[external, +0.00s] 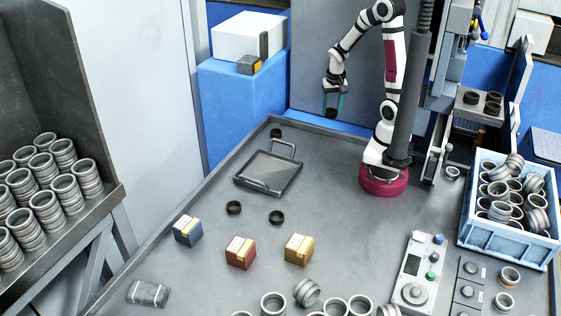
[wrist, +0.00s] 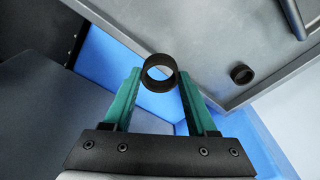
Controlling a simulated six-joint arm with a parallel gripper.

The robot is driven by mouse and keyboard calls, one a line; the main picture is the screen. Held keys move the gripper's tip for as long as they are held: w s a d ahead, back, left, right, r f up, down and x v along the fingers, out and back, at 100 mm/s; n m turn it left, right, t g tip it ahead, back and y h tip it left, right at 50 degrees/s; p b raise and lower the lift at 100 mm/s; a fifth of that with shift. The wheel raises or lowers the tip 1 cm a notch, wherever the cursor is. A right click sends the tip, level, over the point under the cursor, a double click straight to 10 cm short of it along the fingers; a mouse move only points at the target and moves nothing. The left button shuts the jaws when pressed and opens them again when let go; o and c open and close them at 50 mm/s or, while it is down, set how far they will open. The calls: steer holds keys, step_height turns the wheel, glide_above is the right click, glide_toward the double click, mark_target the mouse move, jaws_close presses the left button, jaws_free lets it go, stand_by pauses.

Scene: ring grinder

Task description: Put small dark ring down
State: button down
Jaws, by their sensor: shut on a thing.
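My gripper (external: 333,104) hangs in the air behind the far edge of the table, left of my base. Its green fingers are shut on a small dark ring (wrist: 158,73), which shows between the fingertips in the wrist view. In the external view the held ring (external: 331,113) is small and partly covered by the fingers. Another small dark ring (external: 276,133) lies on the table near the far corner and also shows in the wrist view (wrist: 242,74). Two more dark rings (external: 233,208) (external: 276,217) lie in the middle of the table.
A grey tray with a handle (external: 262,190) lies near the left edge. Blue, red and yellow boxes (external: 188,230) (external: 240,252) (external: 299,249) stand in front. A blue crate of rings (external: 495,240) and a control box (external: 418,270) are at right.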

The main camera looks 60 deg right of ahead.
steer(key=w+a+n, duration=0.5)
steer(key=w+a, duration=0.2)
steer(key=w, duration=0.1)
steer(key=n+y, duration=0.1)
steer(key=n, duration=0.4)
glide_above(259, 168)
steer(key=shift+t, duration=0.3)
steer(key=f, duration=0.5)
steer(key=shift+s+d+f, duration=0.25)
steer(key=shift+d+f, duration=0.05)
steer(key=shift+f, duration=0.05)
steer(key=f, duration=0.4)
steer(key=shift+a, duration=0.35)
steer(key=shift+w+f, duration=0.1)
steer(key=shift+f, duration=0.15)
steer(key=shift+c, duration=1)
jaws_free()
steer(key=shift+f, duration=0.1)
